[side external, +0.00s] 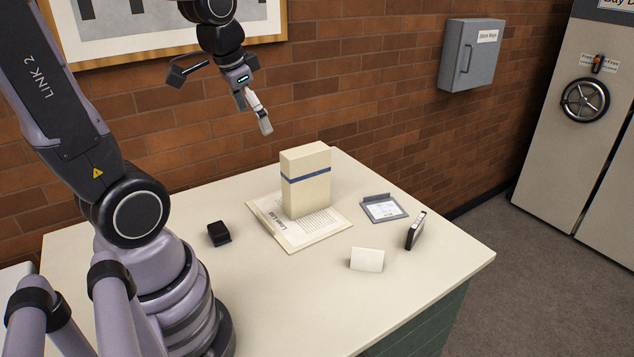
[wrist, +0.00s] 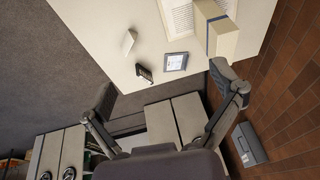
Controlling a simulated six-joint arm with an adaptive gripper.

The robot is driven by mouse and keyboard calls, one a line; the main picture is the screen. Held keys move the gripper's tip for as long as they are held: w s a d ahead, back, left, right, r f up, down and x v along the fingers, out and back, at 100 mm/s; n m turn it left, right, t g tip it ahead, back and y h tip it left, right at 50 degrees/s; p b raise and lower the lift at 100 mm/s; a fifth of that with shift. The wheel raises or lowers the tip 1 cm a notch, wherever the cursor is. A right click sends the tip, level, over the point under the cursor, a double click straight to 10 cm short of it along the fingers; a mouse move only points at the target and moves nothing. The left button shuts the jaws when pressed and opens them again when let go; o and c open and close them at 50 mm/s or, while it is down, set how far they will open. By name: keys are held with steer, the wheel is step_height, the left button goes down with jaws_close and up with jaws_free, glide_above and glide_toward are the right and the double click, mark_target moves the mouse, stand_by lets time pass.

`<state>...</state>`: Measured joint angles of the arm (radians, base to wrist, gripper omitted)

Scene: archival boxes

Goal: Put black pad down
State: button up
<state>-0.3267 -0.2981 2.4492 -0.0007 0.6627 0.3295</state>
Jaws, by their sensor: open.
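A small black pad (side external: 219,233) sits on the cream table (side external: 120,250), left of the document in the side view. It is out of frame in the wrist view. My gripper (side external: 263,122) is up in the air near the brick wall, well above the table and apart from the pad. In the wrist view its two fingers are spread wide, with nothing between my gripper's fingertips (wrist: 165,88).
A tall cream box (side external: 307,185) with a blue band stands on a printed document (side external: 295,233). A grey clipboard-like holder (side external: 383,208), a black cassette-like item (side external: 416,230) and a folded white card (side external: 367,260) are to the right.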

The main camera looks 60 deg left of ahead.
steer(key=s+d+r+t+h, duration=0.1)
steer(key=s+d+r+t, duration=0.1)
steer(key=s+d+r, duration=0.3)
steer(key=s+d, duration=0.2)
steer(key=shift+s+d+r, duration=0.15)
steer(key=shift+s+d, duration=0.1)
steer(key=shift+d, duration=0.05)
stand_by(0.8)
